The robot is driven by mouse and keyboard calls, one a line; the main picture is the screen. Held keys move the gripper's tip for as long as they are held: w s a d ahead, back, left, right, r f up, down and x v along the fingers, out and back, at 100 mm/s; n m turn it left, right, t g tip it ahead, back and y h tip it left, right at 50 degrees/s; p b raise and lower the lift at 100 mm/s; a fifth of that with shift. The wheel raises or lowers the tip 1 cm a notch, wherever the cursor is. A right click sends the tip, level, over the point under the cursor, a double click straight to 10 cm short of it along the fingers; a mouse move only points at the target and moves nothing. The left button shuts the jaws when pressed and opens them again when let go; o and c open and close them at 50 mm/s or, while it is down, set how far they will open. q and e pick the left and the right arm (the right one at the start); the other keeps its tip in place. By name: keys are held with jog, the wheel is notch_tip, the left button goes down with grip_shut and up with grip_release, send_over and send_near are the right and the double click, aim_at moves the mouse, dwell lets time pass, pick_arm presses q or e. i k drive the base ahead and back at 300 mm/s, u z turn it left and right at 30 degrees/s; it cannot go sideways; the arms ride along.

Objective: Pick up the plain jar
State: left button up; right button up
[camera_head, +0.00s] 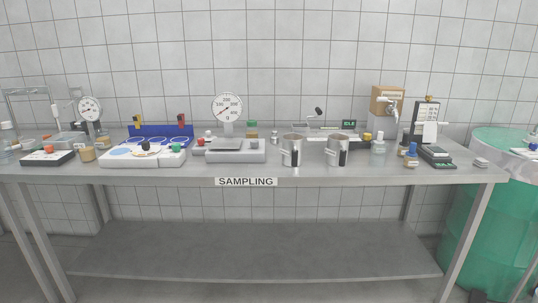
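I cannot tell for sure which item is the plain jar. A short tan jar (87,153) stands near the front edge at the left, and a small pale container (274,138) stands between the scale and the metal jugs. A clear bottle with a pale top (378,147) stands right of the jugs. All are too small to read any labels. Neither of my grippers is in view.
Two metal jugs (292,150) (337,150) stand near the front edge of the steel bench (215,174). Round dials, a blue rack (160,133) and a wooden box with a tap (386,100) stand behind. A green drum (500,200) is at right. The lower shelf (250,250) is empty.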

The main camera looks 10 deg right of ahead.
aim_at(379, 149)
jog(key=u, duration=0.8)
jog(key=i, duration=0.7)
jog(key=z, duration=1.65)
